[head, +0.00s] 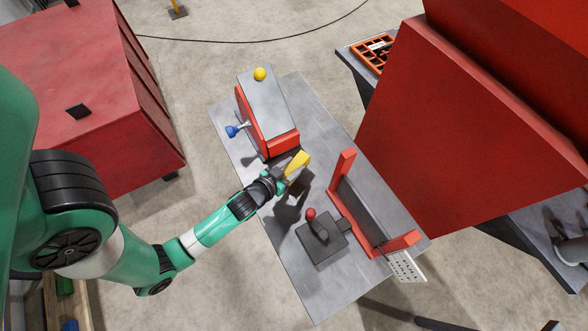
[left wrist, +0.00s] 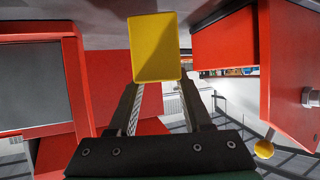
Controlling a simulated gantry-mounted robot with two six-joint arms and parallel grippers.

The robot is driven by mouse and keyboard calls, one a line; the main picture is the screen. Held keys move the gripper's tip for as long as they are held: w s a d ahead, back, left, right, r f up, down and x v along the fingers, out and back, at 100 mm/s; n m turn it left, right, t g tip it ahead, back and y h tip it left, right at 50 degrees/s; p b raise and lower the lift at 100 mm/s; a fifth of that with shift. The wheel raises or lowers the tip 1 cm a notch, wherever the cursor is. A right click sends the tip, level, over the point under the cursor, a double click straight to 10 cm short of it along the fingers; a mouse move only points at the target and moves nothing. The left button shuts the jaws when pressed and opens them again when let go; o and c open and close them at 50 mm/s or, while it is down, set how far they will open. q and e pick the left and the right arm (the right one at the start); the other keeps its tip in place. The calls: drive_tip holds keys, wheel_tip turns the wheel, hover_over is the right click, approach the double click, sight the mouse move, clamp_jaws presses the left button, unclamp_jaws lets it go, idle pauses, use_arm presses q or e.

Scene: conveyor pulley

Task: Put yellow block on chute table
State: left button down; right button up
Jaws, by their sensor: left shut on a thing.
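My left gripper (head: 288,175) is shut on the yellow block (head: 299,160) and holds it over the grey table (head: 312,110). In the left wrist view the block (left wrist: 154,48) sits upright between the two fingers, one face toward the camera. In the head view the block is just in front of the red-edged end of a grey sloped box (head: 265,97). I cannot tell how high it is above the table. Which surface is the chute table is not clear to me. My right gripper is not in view.
A yellow ball (head: 260,74) tops the grey box and a blue knob (head: 232,131) sticks out its side. A red-knobbed lever (head: 311,214) stands on a dark base. A red frame (head: 342,175) is to the right. The table's near end is bare.

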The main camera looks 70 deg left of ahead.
sight(293, 171)
use_arm(q)
drive_tip(key=shift+w+f+b, duration=0.1)
drive_tip(key=shift+f+b, duration=0.75)
drive_tip(key=shift+f, duration=1)
drive_tip(key=shift+f, duration=0.15)
drive_tip(key=shift+c, duration=1.7)
unclamp_jaws()
